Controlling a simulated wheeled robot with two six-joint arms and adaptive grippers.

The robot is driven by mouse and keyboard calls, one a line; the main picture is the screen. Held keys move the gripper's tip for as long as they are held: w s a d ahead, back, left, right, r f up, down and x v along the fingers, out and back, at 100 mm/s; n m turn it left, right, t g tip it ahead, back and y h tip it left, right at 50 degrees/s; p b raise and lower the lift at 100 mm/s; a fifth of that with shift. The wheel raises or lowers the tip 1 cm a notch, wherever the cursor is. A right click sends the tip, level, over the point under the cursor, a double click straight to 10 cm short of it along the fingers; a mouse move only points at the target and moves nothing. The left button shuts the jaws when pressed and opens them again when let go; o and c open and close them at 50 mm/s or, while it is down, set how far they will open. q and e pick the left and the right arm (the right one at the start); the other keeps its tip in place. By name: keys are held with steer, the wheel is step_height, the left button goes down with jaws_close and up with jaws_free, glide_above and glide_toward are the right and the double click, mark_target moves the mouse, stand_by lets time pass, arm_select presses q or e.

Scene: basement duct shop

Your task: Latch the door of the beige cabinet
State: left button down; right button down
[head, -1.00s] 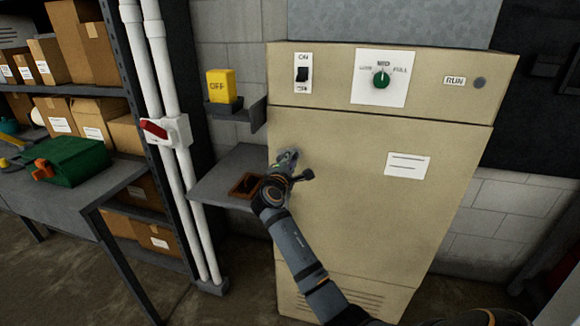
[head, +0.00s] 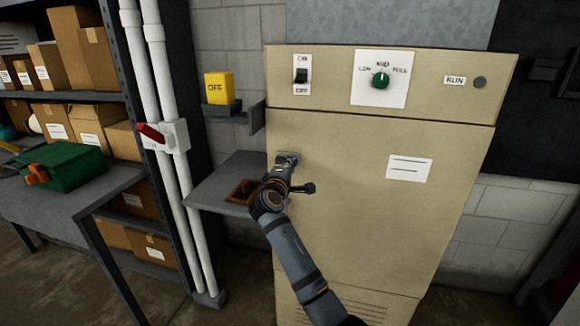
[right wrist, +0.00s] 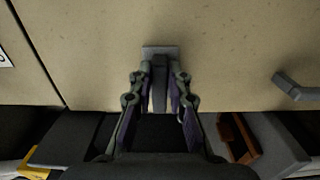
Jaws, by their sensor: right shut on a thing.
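The beige cabinet (head: 450,225) stands in the middle of the head view. Its door (head: 370,200) looks flush with the frame. My right gripper (head: 284,168) is at this latch. In the right wrist view its fingers (right wrist: 160,88) are shut on the dark grey latch lever (right wrist: 160,72). A grey door handle (head: 304,188) sticks out just below and to the right of the gripper. My left gripper is not in view.
A grey shelf (head: 215,188) with a brown tray (head: 244,190) juts out left of the door, close under my right gripper. A yellow block (head: 219,88) marked OFF stands on a bracket above. White pipes (head: 180,215) with a red-handled switch (head: 151,133) run farther left.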

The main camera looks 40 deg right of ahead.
steer(key=c, duration=1.3)
jaws_free()
steer(key=v, duration=0.7)
steer(key=shift+s+a, duration=0.1)
steer(key=shift+s, duration=0.05)
